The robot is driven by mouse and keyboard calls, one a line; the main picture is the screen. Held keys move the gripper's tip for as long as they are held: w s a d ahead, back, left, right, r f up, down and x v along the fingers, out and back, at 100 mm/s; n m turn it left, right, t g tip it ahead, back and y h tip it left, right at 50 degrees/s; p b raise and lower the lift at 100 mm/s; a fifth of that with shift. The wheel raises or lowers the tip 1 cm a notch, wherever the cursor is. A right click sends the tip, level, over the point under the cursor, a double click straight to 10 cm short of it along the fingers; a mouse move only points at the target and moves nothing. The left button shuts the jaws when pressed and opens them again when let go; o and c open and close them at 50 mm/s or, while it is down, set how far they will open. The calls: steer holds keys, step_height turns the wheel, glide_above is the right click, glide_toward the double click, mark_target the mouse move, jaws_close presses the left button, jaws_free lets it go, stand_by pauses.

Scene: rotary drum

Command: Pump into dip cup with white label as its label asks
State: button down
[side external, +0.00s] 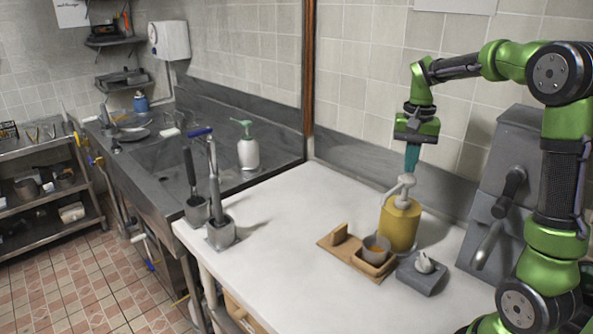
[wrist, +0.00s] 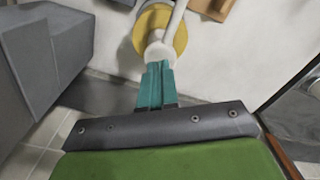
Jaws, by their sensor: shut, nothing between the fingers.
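A yellow pump bottle (side external: 400,226) with a pale pump head (side external: 406,182) stands on the white counter; its spout points left towards a cup. A grey dip cup (side external: 376,245) with orange-brown contents sits in a wooden holder (side external: 345,256); I cannot make out a white label or its text. My gripper (side external: 411,168) points down with its teal fingers shut and empty, right above the pump head. In the wrist view the fingertips (wrist: 158,68) overlap the white pump head (wrist: 158,50) over the yellow bottle (wrist: 160,18); whether they touch is unclear.
A grey block (side external: 422,275) with a white lump on it sits right of the cup. A grey lever machine (side external: 500,200) stands behind right. Grey utensil holders (side external: 221,234) stand at the counter's left edge. The counter's middle (side external: 285,215) is clear.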

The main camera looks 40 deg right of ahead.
mark_target(407, 177)
steer(key=shift+f, duration=2)
steer(key=shift+r, duration=2)
step_height(407, 177, up, 6)
